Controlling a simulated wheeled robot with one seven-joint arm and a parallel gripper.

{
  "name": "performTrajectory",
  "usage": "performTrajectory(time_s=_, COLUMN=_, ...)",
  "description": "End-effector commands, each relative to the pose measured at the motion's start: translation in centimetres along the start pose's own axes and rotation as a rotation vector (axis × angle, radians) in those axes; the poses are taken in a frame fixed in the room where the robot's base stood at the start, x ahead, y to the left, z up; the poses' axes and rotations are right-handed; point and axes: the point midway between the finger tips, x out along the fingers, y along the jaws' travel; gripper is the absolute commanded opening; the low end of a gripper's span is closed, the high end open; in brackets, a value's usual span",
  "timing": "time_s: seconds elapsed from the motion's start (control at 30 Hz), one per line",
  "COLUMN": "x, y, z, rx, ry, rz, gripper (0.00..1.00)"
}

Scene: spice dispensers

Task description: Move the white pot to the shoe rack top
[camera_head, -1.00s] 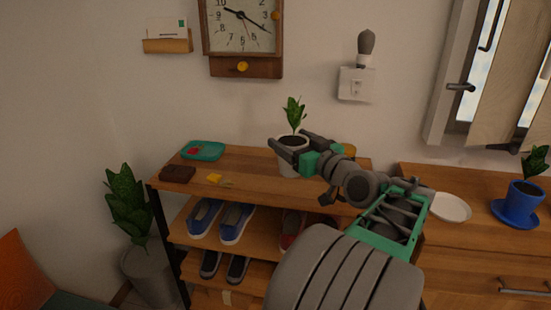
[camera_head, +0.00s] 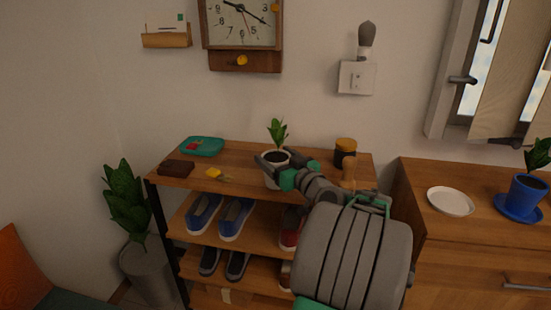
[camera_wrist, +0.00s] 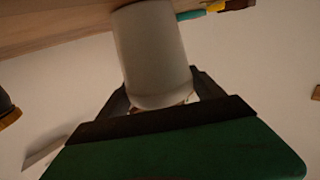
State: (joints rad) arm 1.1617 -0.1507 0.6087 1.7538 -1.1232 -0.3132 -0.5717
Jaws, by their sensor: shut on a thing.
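The white pot (camera_head: 271,177) with a small green plant is in my gripper (camera_head: 275,167), which is shut around it. It is upright over the middle of the shoe rack top (camera_head: 236,162) in the head view. In the wrist view the pot (camera_wrist: 153,55) is between the fingers, close to the wooden board's edge (camera_wrist: 60,28). Whether its base touches the board I cannot tell. My arm hides part of the rack's right side.
On the rack top are a teal tray (camera_head: 203,146), a brown wallet (camera_head: 177,168), a yellow-tagged item (camera_head: 213,173) and a dark-lidded jar (camera_head: 345,148). Shoes fill the lower shelves. A cabinet on the right holds a white saucer (camera_head: 451,201) and a blue pot (camera_head: 526,194).

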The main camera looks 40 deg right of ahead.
Motion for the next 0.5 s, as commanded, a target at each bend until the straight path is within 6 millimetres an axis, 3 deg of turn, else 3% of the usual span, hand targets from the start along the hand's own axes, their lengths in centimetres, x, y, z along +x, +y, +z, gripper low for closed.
performTrajectory(time_s=0.07, x=0.0, y=0.0, z=0.14, rx=-0.003, ry=0.003, rz=0.0, gripper=0.04)
performTrajectory(time_s=0.1, x=0.0, y=0.0, z=0.17, rx=0.0, ry=0.0, rz=0.0, gripper=0.8)
performTrajectory(time_s=0.33, x=0.0, y=-0.01, z=0.16, rx=0.0, ry=0.0, rz=0.0, gripper=0.99)
performTrajectory(time_s=0.5, x=0.0, y=-0.02, z=0.15, rx=0.0, ry=0.0, rz=0.0, gripper=0.99)
